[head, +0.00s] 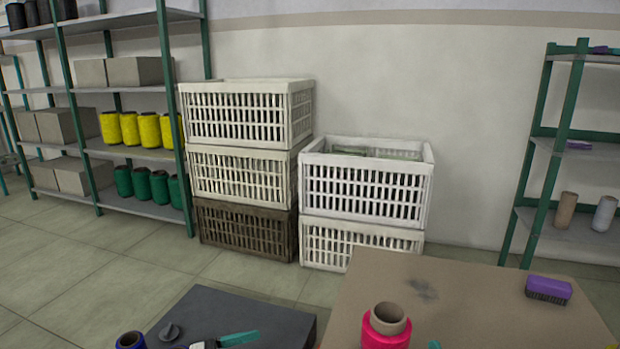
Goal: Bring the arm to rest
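Neither of my grippers nor any part of my arms shows in the head view. A pink bobbin (386,328) with a brown core stands upright at the front edge of the tan table (470,300), its lower part cut off by the frame. A purple brush (548,289) with dark bristles lies at the table's right side. On the dark grey surface (270,315) to the left are a blue spool (131,341), a small grey part (169,331) and a teal-handled tool (238,338).
A green-framed shelf (140,155) at left holds boxes and yellow and green spools. Another shelf (545,150) stands at right. The tan table's middle is clear.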

